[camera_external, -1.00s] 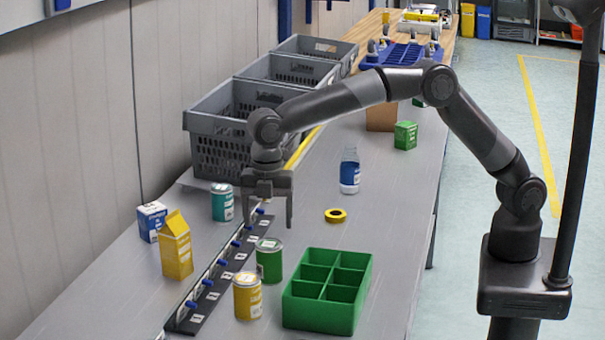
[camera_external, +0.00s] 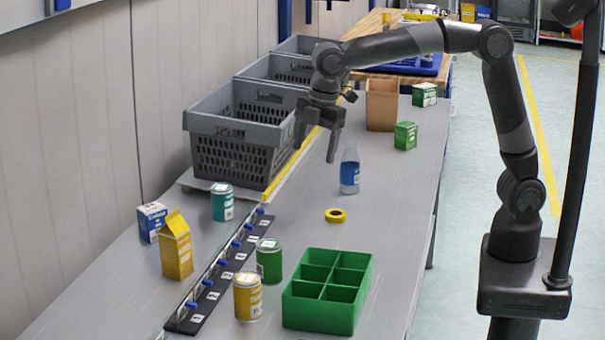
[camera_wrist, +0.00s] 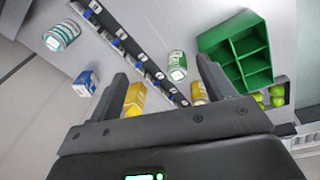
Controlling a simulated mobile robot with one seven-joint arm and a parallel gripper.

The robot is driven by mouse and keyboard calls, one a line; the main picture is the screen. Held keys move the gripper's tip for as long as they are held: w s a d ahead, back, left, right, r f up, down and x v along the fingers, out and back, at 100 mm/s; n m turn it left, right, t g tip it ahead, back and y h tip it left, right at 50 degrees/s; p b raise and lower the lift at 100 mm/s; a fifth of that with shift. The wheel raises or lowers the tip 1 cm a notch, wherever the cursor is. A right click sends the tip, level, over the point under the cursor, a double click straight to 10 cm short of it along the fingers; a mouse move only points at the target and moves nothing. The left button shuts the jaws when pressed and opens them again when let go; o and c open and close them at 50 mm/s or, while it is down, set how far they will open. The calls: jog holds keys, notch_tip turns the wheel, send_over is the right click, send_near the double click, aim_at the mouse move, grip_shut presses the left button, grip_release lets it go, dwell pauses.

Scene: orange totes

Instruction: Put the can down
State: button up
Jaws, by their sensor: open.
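Three cans stand upright on the grey table. A teal can (camera_external: 222,203) is on the far side of the black numbered strip (camera_external: 215,285), and a green can (camera_external: 269,262) and a yellow can (camera_external: 247,299) are on its near side. The wrist view also shows the teal can (camera_wrist: 61,36), the green can (camera_wrist: 177,66) and part of the yellow can (camera_wrist: 199,92). My gripper (camera_external: 316,150) is open and empty, raised above the table near the front grey crate, apart from every can.
Grey crates (camera_external: 235,150) line the back wall. A green divided box (camera_external: 318,318), a yellow tape roll (camera_external: 335,215), a bottle (camera_external: 349,172), a yellow carton (camera_external: 176,250) and a blue-white box (camera_external: 152,221) stand on the table. The table's middle is mostly clear.

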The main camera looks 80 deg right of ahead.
jog(key=s+d+r+m+t, duration=0.25)
jog(key=s+d+m, duration=0.35)
jog(key=s+d, duration=0.6)
jog(key=s+d+f+m, duration=0.2)
jog(key=s+d+m, duration=0.2)
jog(key=s, duration=0.4)
jog(key=s+d+f+m+t, duration=0.1)
jog(key=s+d+f+m, duration=0.2)
jog(key=s, duration=0.5)
jog(key=shift+d+f+m, duration=0.3)
jog(key=shift+d+m, duration=0.1)
jog(key=shift+d, duration=0.35)
jog(key=shift+o, duration=0.3)
